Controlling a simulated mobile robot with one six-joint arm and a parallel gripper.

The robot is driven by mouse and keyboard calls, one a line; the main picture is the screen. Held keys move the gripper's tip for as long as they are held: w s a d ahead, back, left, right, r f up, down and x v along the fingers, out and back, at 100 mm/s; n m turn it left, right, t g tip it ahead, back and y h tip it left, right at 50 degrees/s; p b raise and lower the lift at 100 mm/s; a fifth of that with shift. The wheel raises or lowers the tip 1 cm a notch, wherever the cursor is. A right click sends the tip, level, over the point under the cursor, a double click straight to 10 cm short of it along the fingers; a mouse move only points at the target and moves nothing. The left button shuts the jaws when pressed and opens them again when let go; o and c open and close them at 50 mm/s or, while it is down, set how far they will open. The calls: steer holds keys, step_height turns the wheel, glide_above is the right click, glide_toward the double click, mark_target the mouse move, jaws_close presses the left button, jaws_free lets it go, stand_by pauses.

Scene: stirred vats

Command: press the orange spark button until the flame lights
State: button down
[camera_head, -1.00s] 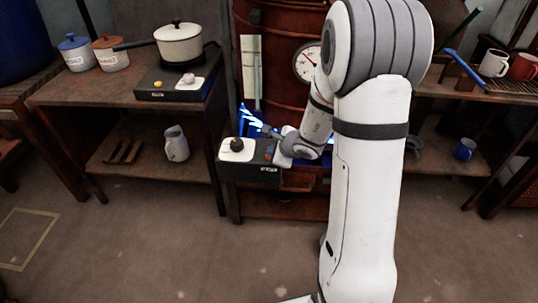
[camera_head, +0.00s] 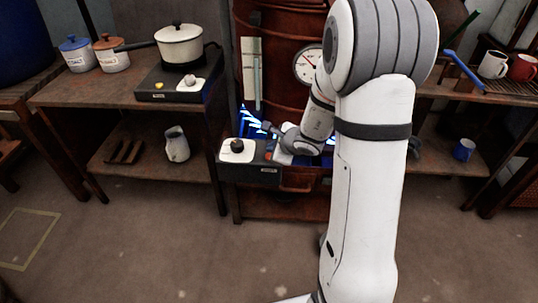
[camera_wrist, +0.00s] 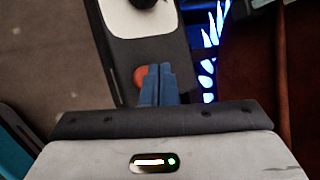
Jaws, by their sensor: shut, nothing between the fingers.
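The orange spark button (camera_wrist: 140,77) is a round red-orange disc on the dark burner control box (camera_wrist: 150,55), partly hidden by my fingers. My gripper (camera_wrist: 159,70) is shut and empty, its blue fingertips over the button's right side. I cannot tell whether they touch it or push it in. In the head view the control box (camera_head: 250,174) sits in front of the red-brown vat (camera_head: 283,75). Blue flames (camera_head: 256,123) burn under the vat; they also show right of the box in the wrist view (camera_wrist: 210,42).
A black knob (camera_head: 237,146) on a white plate is left of the button. A dial gauge (camera_head: 308,64) is on the vat. A hotplate (camera_head: 172,90) with a white pot (camera_head: 179,46) stands on the left table. Open floor lies in front.

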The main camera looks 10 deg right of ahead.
steer(key=shift+r+p, duration=1.8)
steer(key=shift+r, duration=0.75)
steer(key=shift+f, duration=0.1)
